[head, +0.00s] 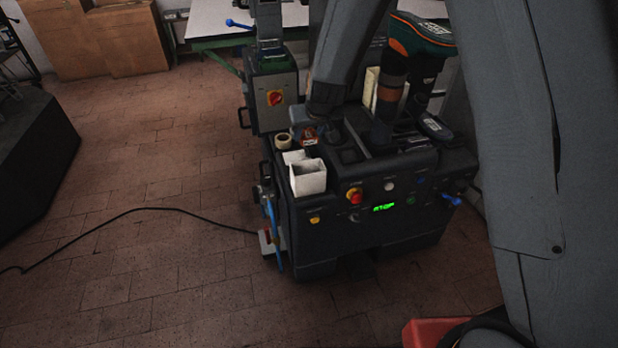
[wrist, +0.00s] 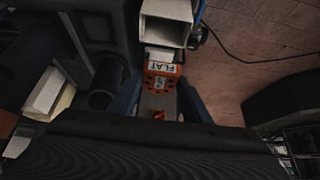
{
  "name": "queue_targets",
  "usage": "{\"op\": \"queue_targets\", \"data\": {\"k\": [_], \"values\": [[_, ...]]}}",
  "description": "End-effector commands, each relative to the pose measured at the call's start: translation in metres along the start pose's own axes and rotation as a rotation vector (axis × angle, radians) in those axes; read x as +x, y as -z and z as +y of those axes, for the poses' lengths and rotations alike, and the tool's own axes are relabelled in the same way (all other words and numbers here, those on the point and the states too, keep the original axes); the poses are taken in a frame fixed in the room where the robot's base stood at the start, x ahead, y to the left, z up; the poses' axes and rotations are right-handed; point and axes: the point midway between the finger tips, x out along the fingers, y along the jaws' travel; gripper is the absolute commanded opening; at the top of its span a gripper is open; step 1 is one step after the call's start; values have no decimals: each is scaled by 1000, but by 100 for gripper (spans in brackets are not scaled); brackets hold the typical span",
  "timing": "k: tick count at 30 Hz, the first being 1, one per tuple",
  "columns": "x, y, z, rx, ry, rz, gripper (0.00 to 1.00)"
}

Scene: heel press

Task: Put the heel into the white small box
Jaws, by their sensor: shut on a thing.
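The white small box (head: 308,178) is open at the top and stands on the near left corner of the black press. It also shows at the top of the wrist view (wrist: 167,22). My gripper (head: 308,130) points down just behind the box, over the press top. In the wrist view its two dark fingers (wrist: 160,98) stand on either side of an orange and grey piece marked "FLAT" (wrist: 160,70), which I take to be the heel. The jaws are shut on it. It is just short of the box, outside it. My arm partly hides the gripper in the head view.
A tape roll (head: 283,141) lies left of the gripper. A grey control box (head: 275,100) rises behind it. A black cable crosses the floor; the left floor is mostly open.

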Motion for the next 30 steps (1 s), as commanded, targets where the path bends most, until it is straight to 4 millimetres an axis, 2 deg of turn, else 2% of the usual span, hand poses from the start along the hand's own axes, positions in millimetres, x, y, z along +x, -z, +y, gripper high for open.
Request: {"op": "queue_targets", "data": {"k": [1,6,14,21,30], "values": [[10,-6,0,0,0,-3,21],[32,-22,1,0,-1,-4,21],[47,-31,1,2,-1,-3,21],[73,-49,1,1,-1,-3,21],[77,-51,1,2,-1,-1,21]]}}
